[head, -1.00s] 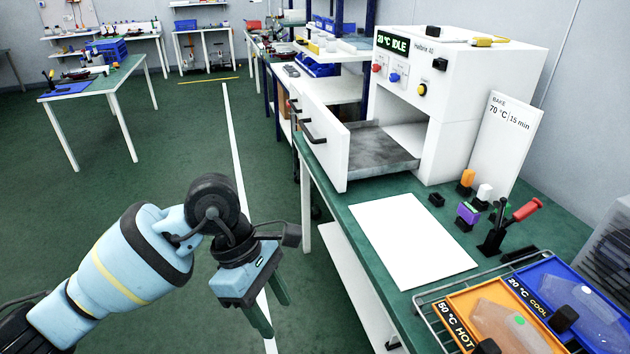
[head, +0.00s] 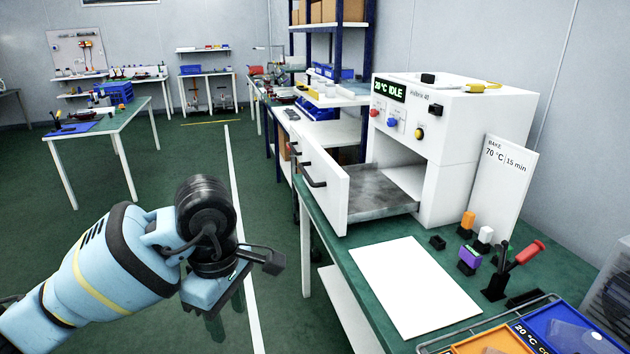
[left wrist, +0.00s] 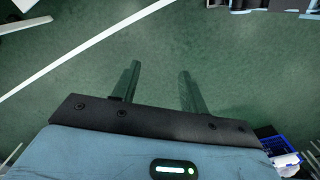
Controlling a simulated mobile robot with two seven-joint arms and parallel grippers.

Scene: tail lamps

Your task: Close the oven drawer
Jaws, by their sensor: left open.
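The white oven (head: 452,128) stands on the green bench, its display reading 20 °C IDLE. Its drawer (head: 328,192) is pulled out toward the left, with a white front, a dark handle (head: 313,170) and a grey metal floor (head: 380,190). My left gripper (head: 222,325) hangs over the floor, left of the bench and apart from the drawer. In the left wrist view its two fingers (left wrist: 158,85) are spread with nothing between them. My right gripper is not in view.
A white sheet (head: 414,285) lies on the bench before the oven. Right of it are small coloured blocks, a red-handled tool (head: 525,254) and orange and blue trays (head: 572,330). A bake sign (head: 505,185) leans beside the oven. Open floor lies left of the bench.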

